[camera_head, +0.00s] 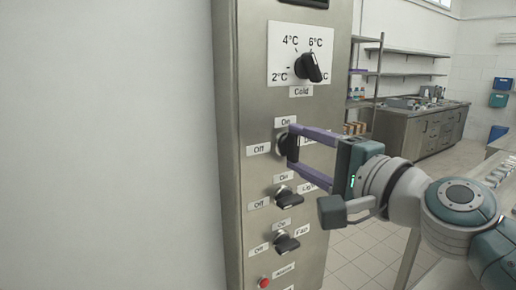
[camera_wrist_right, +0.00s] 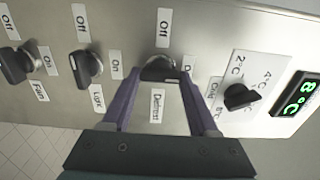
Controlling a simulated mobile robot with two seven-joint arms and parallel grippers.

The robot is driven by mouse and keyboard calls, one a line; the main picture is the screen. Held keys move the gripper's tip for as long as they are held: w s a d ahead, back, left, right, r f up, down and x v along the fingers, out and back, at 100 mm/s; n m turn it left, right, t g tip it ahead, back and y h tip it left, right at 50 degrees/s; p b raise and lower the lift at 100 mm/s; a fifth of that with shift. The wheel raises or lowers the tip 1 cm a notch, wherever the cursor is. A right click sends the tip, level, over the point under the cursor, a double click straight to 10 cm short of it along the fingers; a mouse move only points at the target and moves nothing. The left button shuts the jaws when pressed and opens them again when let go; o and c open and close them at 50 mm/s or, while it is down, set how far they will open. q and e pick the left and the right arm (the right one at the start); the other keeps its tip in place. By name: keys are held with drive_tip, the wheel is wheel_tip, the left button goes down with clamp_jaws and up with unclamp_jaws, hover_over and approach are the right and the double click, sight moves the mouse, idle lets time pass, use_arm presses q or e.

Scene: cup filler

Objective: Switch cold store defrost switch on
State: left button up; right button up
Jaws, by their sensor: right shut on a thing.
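The defrost switch (camera_head: 284,146) is a black rotary knob on the steel cold store panel (camera_head: 248,190), top of a column of three, with "On" above it and "Off" to its left. My right gripper (camera_head: 293,149) has its purple fingers around this knob, one above and one below, shut on it. In the right wrist view the knob (camera_wrist_right: 160,68) sits between the fingertips of my gripper (camera_wrist_right: 161,80), beside a "Defrost" label (camera_wrist_right: 157,105). The fingers partly hide the knob, so its exact angle is hard to tell. My left gripper is not in view.
Below are the light knob (camera_head: 289,197), the fan knob (camera_head: 287,243) and a red button (camera_head: 264,282). Above is the temperature dial (camera_head: 309,67). A green display (camera_wrist_right: 298,93) shows in the wrist view. Shelves (camera_head: 400,62) and a counter (camera_head: 420,132) stand farther back.

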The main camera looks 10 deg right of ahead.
drive_tip(key=o, duration=1.4)
drive_tip(key=shift+s, duration=0.1)
drive_tip(key=shift+s+d, duration=0.15)
drive_tip(key=shift+s, duration=0.25)
drive_tip(key=b+v, duration=0.1)
drive_tip(key=v, duration=0.8)
